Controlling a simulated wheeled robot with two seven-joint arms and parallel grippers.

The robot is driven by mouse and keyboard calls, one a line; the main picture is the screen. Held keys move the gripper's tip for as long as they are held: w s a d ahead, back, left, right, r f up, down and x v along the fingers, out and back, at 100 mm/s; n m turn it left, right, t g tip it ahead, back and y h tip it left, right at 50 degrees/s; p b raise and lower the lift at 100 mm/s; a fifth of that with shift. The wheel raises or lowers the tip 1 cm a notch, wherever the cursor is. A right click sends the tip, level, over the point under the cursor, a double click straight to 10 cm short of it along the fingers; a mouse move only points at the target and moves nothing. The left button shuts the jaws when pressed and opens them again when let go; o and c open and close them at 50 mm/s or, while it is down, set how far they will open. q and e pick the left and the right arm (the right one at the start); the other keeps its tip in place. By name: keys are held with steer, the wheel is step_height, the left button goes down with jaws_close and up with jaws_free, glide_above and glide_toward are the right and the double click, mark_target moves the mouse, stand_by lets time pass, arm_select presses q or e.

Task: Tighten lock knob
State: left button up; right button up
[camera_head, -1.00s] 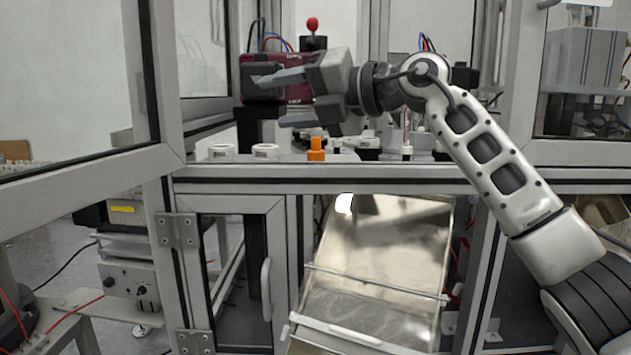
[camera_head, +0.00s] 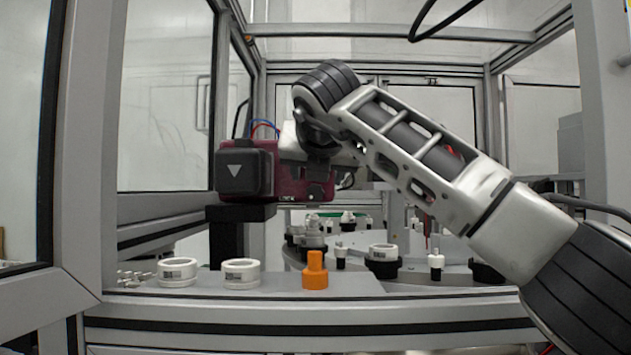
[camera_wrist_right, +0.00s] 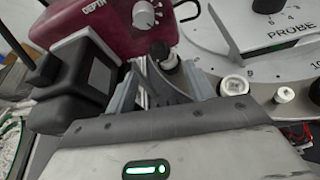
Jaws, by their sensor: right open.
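The maroon unit (camera_head: 290,183) carries a LOCK label on its lower face, with a small dark knob (camera_head: 315,191) to the right of the label. In the right wrist view the maroon unit (camera_wrist_right: 110,28) shows a DEPTH label and a pale dial (camera_wrist_right: 143,15). A small black knob (camera_wrist_right: 159,49) sticks out at its lower edge; I cannot read a label there. My right gripper (camera_wrist_right: 164,92) is open, its two grey fingers apart just below this knob. I cannot tell whether they touch it. In the head view my right wrist hides the fingers. My left gripper is not in view.
A black block (camera_head: 240,172) with a white triangle juts from the maroon unit's left side. White rings (camera_head: 178,272) and an orange part (camera_head: 315,272) stand on the front ledge. A round table (camera_head: 440,270) with several parts lies behind. Frame posts flank the opening.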

mark_target(315, 191)
steer(key=p+x, duration=0.2)
steer(key=x, duration=0.4)
steer(key=shift+r+p, duration=0.15)
steer(key=shift+p, duration=0.15)
steer(key=shift+w+f, duration=0.35)
steer(key=shift+w, duration=0.25)
steer(key=c, duration=1)
